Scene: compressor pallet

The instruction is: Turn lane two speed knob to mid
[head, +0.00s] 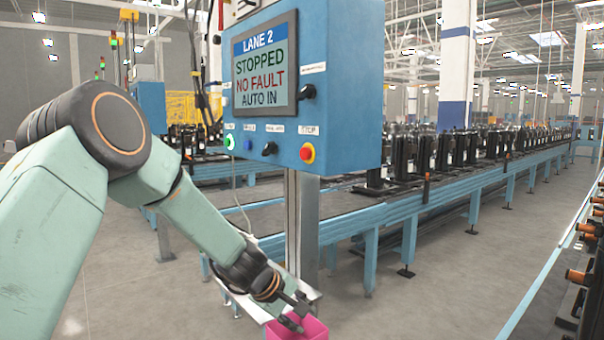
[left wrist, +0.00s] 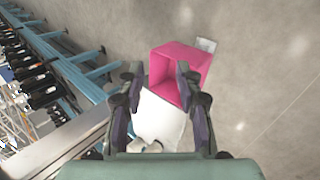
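The blue control panel (head: 345,95) stands on a grey post, with its screen reading LANE 2, STOPPED, NO FAULT, AUTO IN. A black knob (head: 307,92) sits right of the screen, and a second black knob (head: 269,148) is in the row below it. Their labels are too small to read surely, so I cannot tell which is the speed knob. My left gripper (head: 297,312) is low, below the panel and apart from both knobs, at a pink bin (head: 312,331).
A green-lit button (head: 229,142), a blue button (head: 247,144) and a red stop button (head: 307,153) share the lower row. A blue conveyor (head: 440,195) with black compressors runs behind the panel. More compressors stand at the right edge. The floor between is clear.

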